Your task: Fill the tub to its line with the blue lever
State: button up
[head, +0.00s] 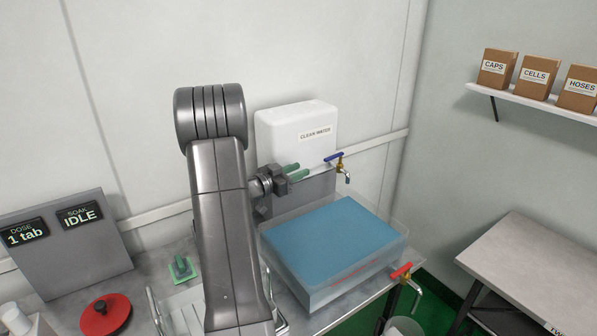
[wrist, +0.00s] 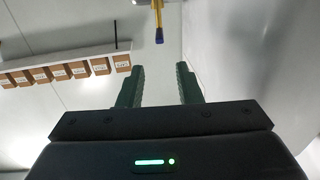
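The blue lever (head: 333,157) sits on a brass tap (head: 340,168) beside the white clean-water tank (head: 290,128). It points left, toward my gripper. My gripper (head: 297,171) is open and empty, a short way left of the lever. In the wrist view the lever (wrist: 159,36) lies ahead of the gap between the green fingers (wrist: 160,84), apart from both. The clear tub (head: 312,298) below the tap holds blue water (head: 330,240) with its surface near the rim. I see no stream at the spout.
A red-levered tap (head: 401,271) is at the tub's lower right, above a bucket (head: 403,326). A panel (head: 62,252) reads "1 tab" and "IDLE". A red round lid (head: 106,314) lies on the left counter. Boxes (head: 535,82) stand on a right wall shelf.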

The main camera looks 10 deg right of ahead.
jog(key=shift+d, duration=0.1)
jog(key=c, duration=0.4)
jog(key=shift+s+d+m+b, duration=0.1)
jog(key=shift+m+b, duration=0.2)
jog(key=shift+m, duration=0.1)
grip_shut()
jog(key=s+d+m+t+y+b, duration=0.1)
jog(key=s+d+m+t+b, duration=0.1)
jog(key=s+m+b, duration=0.4)
jog(key=s+d+m+t+y+b, duration=0.1)
jog(key=s+d+m+t+b, duration=0.15)
jog(key=m, duration=0.55)
jog(key=w+d+p, duration=0.1)
jog(key=w+d, duration=0.5)
jog(key=w, duration=0.5)
jog(key=shift+d+f+g, duration=0.15)
jog(key=shift+d+g, duration=0.1)
jog(key=shift+g, duration=0.1)
